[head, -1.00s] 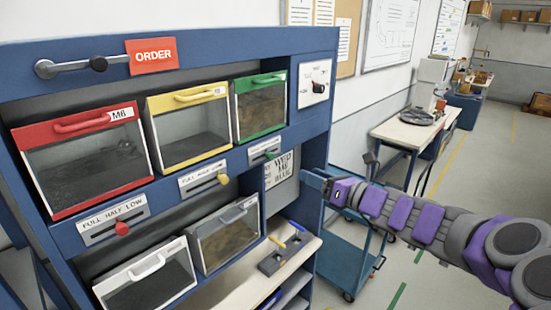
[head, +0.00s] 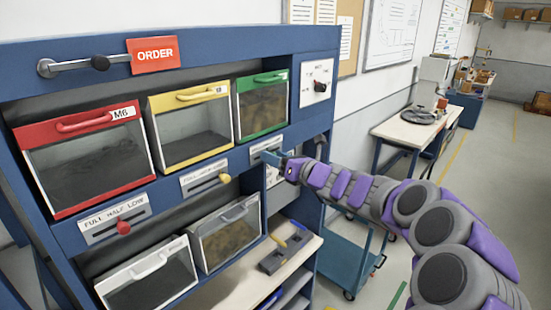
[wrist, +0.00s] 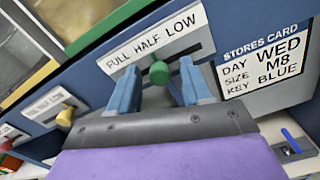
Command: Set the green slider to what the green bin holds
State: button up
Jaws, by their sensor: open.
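The green bin (head: 262,105) is at the right end of the upper row in the head view. Brownish contents show behind its clear front and seem to fill much of it; the exact level is hard to read. The green slider's knob (wrist: 160,73) sits in the slot of a plate (wrist: 180,32) marked FULL HALF LOW, near the middle, about under HALF. My gripper (wrist: 160,80) is open, with its two blue fingers on either side of the knob; contact cannot be told. In the head view my gripper (head: 270,158) covers the knob.
A red bin (head: 85,160) and a yellow bin (head: 190,125) have their own sliders (head: 123,227) (head: 224,178). A stores card (wrist: 265,62) reads WED, M8, BLUE. Lower bins and a work shelf lie below. A blue cart (head: 350,255) stands right of the rack.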

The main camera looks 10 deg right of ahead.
jog(key=shift+d, duration=0.1)
jog(key=c, duration=0.3)
grip_shut()
dwell(0.4)
